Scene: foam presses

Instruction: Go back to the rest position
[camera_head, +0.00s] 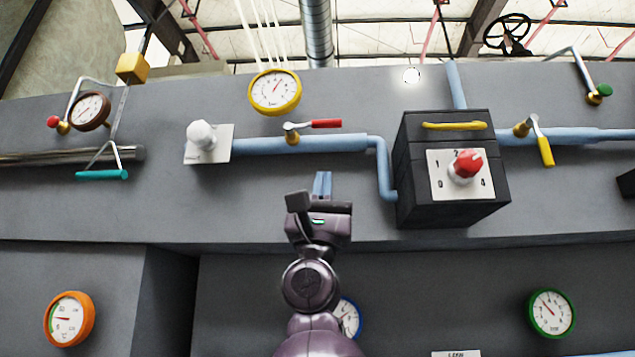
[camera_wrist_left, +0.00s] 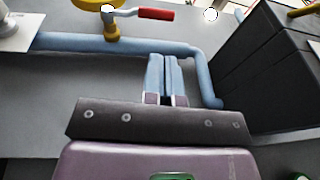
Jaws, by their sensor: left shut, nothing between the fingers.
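My left gripper (camera_head: 322,184) is raised in front of the grey panel, in the middle of the head view. Its two blue fingers are together and empty. In the left wrist view the closed fingers (camera_wrist_left: 165,77) show just below the blue pipe (camera_wrist_left: 120,46); I cannot tell how far they are from it. The red-handled valve (camera_head: 318,124) is above the gripper. The black box with the red dial (camera_head: 466,166) is to its right. My right gripper is not in view.
A white knob (camera_head: 203,135) is to the left and a yellow gauge (camera_head: 275,91) is above. A teal-handled lever (camera_head: 102,174) hangs further left. A yellow-handled valve (camera_head: 545,150) is at the right. Orange (camera_head: 69,319) and green (camera_head: 552,313) gauges sit on the lower panel.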

